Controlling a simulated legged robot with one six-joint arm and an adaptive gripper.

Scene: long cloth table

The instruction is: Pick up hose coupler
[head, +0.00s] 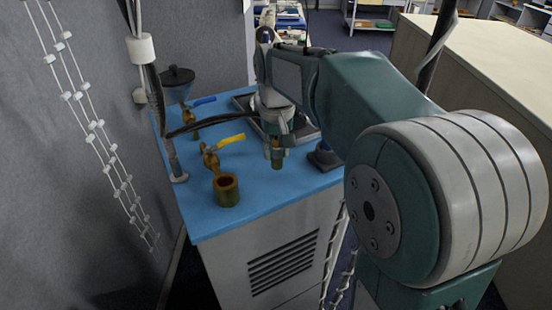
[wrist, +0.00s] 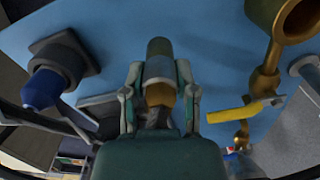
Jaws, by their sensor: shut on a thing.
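The hose coupler (wrist: 159,48) shows in the wrist view as a short cylinder with a dark olive end, a silver band and a brass-coloured part. My gripper (wrist: 160,72) is shut on it, one finger on each side. In the head view the coupler (head: 277,156) sticks out below my gripper (head: 278,140), over the right part of the blue tabletop. I cannot tell whether its lower end touches the top. The part between the fingers is partly hidden in the head view.
The blue tabletop (head: 262,197) carries a brass pipe with an open cup (head: 227,192) and yellow-handled valve (head: 211,158), left of my gripper. A blue-handled valve (head: 190,116) and dark funnel (head: 177,76) stand behind. A blue-tipped dark object (head: 325,155) is close on the right. Cables hang left.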

